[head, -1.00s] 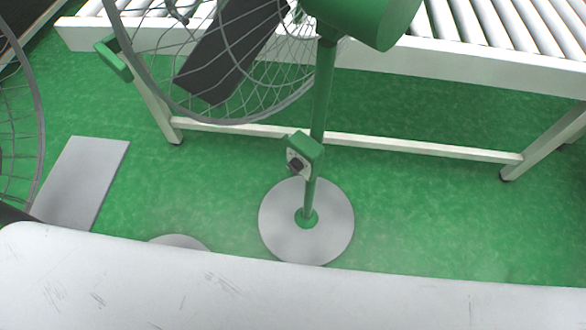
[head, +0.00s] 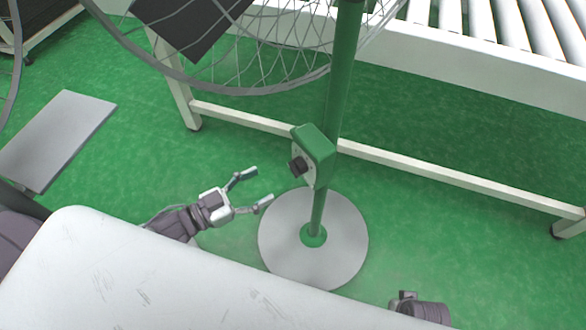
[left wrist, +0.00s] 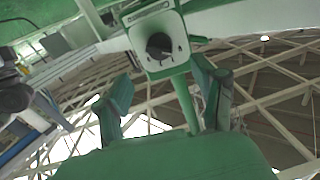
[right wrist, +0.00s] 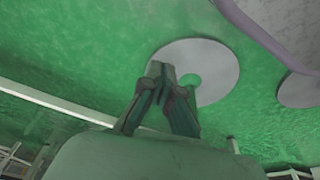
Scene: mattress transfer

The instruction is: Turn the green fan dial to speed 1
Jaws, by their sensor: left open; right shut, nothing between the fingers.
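The green fan's control box (head: 316,143) is fixed to the green pole (head: 341,85) and carries a black dial (head: 298,167) on a light plate. In the left wrist view the dial (left wrist: 159,46) shows on the plate, above and between the fingers. My left gripper (head: 257,188) is open and empty, below and left of the dial and apart from it. It also shows in the left wrist view (left wrist: 167,95). My right gripper (right wrist: 163,75) is shut and empty, with the fan's grey round base (right wrist: 215,70) beyond it. Dial marks are too small to read.
The fan's round base (head: 275,240) stands on the green floor. The wire fan guard (head: 240,80) hangs above left. A white roller conveyor frame (head: 440,50) runs behind, with a lower bar. A grey plate (head: 62,135) lies at left.

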